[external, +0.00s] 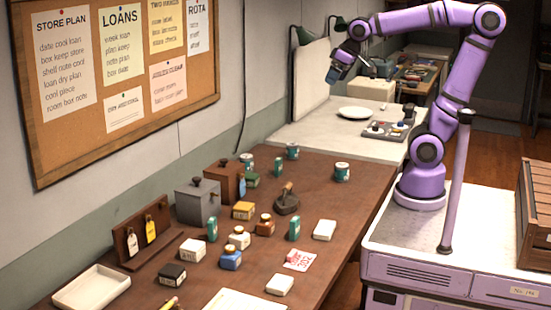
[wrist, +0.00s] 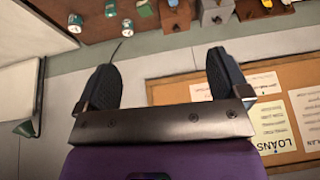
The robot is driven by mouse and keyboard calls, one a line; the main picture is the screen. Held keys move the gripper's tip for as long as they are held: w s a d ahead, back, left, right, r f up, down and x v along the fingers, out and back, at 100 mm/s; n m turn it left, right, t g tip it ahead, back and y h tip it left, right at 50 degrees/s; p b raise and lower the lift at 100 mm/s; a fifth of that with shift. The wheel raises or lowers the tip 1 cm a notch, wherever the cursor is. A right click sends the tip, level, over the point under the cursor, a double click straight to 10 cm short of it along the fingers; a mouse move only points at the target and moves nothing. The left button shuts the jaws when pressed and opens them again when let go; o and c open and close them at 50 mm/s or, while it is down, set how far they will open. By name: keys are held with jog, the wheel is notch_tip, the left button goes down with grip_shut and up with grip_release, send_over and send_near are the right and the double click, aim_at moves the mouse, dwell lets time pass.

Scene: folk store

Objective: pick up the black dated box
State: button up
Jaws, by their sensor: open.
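A small black box (external: 172,276) with a pale label on its front sits on the brown table, near its front left in the external view. The label is too small to read for a date. I cannot make the box out in the wrist view. My gripper (external: 337,73) is raised high above the far end of the table, well away from the box. In the wrist view my gripper (wrist: 164,68) has its two dark fingers wide apart, with nothing between them.
A white tray (external: 70,294) lies left of the black box, and a tag rack (external: 128,243) stands behind it. A pinboard (external: 50,150) hangs on the wall.

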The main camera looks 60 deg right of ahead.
jog(key=w+a+f, duration=0.2)
jog(key=w+a, duration=1.1)
jog(key=w, duration=0.4)
jog(key=n, duration=0.1)
send_over(173, 269)
jog(key=s, duration=0.4)
notch_tip(173, 269, down, 35)
jog(key=x, duration=1)
jog(key=shift+w+d+f, duration=0.15)
jog(key=shift+w+f, duration=0.05)
jog(key=shift+f, duration=0.05)
jog(key=c, duration=1)
